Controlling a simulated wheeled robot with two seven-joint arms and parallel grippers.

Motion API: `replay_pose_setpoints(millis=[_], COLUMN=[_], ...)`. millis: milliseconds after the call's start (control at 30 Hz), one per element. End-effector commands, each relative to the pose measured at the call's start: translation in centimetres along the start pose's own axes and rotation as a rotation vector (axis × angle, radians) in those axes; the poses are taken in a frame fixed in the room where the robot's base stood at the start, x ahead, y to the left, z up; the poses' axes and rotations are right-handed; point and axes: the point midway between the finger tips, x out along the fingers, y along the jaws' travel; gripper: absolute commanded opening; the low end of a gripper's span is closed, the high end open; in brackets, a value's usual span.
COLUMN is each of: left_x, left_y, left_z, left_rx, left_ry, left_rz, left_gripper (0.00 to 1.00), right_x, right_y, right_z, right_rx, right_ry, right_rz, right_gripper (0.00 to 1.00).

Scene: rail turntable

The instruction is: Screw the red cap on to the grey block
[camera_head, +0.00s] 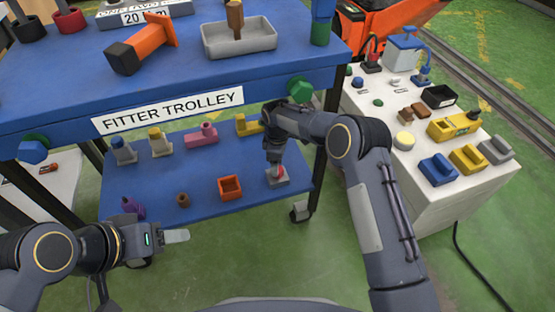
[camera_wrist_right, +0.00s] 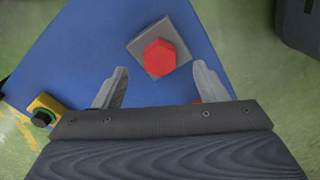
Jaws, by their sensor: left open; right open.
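The red cap (camera_head: 281,170) is a hexagon sitting on top of the grey block (camera_head: 277,180) at the right end of the trolley's lower shelf. In the head view my right wrist partly hides cap and block. My left gripper (camera_head: 178,236) is open and empty, in front of the lower shelf.
The lower shelf (camera_head: 150,185) also carries an orange open box (camera_head: 230,187), a brown cylinder (camera_head: 183,200), and a pink part (camera_head: 202,135). The upper shelf (camera_head: 70,85) overhangs behind. A white table (camera_head: 425,195) with several parts stands at the right.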

Motion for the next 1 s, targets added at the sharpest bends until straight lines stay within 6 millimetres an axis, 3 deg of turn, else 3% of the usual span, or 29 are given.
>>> replay_pose_setpoints(millis=[433,733,1000], left_x=[1.6,1.6,1.6], left_y=[-0.7,-0.8,-0.8], left_z=[0.8,0.8,0.8], left_rx=[0.0,0.0,0.0], left_ry=[0.0,0.0,0.0], left_rz=[0.0,0.0,0.0], left_gripper=[0.6,0.6,0.6], right_x=[3.0,3.2,3.2], right_y=[0.0,0.0,0.0], right_z=[0.0,0.0,0.0], right_rx=[0.002,0.002,0.001], right_ry=[0.0,0.0,0.0], right_rz=[0.0,0.0,0.0], right_gripper=[0.65,0.65,0.33])
